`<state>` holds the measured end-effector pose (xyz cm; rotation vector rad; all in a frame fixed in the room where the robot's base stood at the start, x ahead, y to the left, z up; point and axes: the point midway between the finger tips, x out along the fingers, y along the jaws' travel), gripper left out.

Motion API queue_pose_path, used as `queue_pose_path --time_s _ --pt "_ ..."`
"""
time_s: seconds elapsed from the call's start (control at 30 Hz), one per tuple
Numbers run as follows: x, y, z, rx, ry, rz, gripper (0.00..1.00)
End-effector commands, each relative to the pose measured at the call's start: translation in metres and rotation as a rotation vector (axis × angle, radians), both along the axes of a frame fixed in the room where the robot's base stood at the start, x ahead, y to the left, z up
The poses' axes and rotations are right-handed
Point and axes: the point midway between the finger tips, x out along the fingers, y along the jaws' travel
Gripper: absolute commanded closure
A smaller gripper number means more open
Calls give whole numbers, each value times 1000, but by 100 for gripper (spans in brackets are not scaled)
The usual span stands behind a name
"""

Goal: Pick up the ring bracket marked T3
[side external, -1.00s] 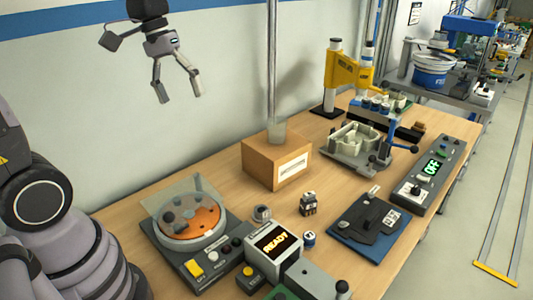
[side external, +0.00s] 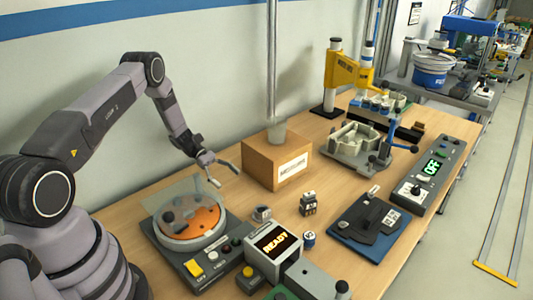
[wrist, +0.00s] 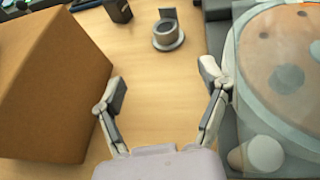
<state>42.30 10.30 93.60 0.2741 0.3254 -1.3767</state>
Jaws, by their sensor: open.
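A small grey ring bracket (side external: 261,213) stands on the wooden table between the round orange-disc machine and the cardboard box. It also shows in the wrist view (wrist: 167,35), with its round opening facing up and a dark upright plate behind it. I cannot read any T3 mark on it. My gripper (side external: 225,177) is open and empty, above the table behind the bracket. In the wrist view my gripper (wrist: 163,78) has its fingers spread wide, with the bracket beyond the gap between them and not touched.
The cardboard box (side external: 267,158) is close on one side and the orange-disc machine (side external: 186,240) on the other. A small dark block (side external: 308,203), a blue-and-white round part (side external: 309,239) and the READY display unit (side external: 273,250) stand nearby. Bare table lies between box and machine.

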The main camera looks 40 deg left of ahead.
Motion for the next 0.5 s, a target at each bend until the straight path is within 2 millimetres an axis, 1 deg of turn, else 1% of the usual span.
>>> queue_pose_path --time_s 0.3,0.4,0.5 --pt "8 -56 -24 -2 4 -3 25" --pt "10 -68 -29 -1 2 -3 25" --pt "12 -74 -32 0 1 -2 25"
